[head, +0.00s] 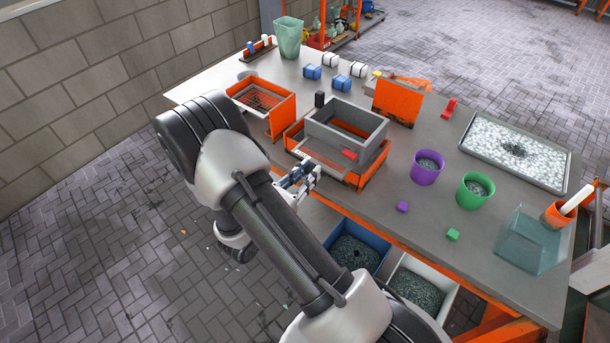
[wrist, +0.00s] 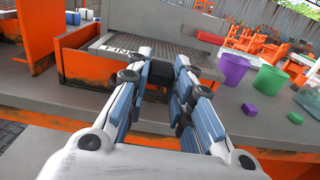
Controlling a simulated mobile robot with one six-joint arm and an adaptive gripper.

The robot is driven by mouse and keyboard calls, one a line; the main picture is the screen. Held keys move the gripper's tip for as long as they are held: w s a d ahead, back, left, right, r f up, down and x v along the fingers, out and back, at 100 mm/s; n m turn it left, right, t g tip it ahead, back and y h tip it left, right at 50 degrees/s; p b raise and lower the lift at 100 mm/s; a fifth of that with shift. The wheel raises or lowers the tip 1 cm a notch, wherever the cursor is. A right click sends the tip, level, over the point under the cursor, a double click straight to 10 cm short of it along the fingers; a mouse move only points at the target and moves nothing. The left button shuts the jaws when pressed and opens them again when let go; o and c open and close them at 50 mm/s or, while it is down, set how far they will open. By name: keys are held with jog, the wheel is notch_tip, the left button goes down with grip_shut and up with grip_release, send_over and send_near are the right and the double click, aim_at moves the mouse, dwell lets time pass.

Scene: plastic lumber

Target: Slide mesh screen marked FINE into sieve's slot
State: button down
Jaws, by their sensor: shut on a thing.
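The sieve is an orange base (head: 372,170) with a grey open frame (head: 352,138) on top, near the middle of the table. The mesh screen (wrist: 185,54) is flat with a pale front strip lettered FINE (wrist: 118,49). It lies level between the sieve's orange side walls (wrist: 80,66), its far part reaching toward the grey frame. How far it is in its slot is hard to tell. My gripper (wrist: 160,76) is shut on the screen's dark front tab at the sieve's near side. In the head view my gripper (head: 300,178) partly hides that side.
An orange rack with a mesh (head: 268,98) stands left of the sieve, and an orange box (head: 398,100) behind it. Purple (head: 427,168) and green (head: 475,190) cups stand right. Blue (head: 352,250) and white bins of granules sit below the table edge.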

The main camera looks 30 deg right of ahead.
aim_at(326, 154)
jog(key=shift+x, duration=4.4)
jog(key=c, duration=1.3)
grip_release()
jog(key=shift+f, duration=0.1)
jog(key=v, duration=1.2)
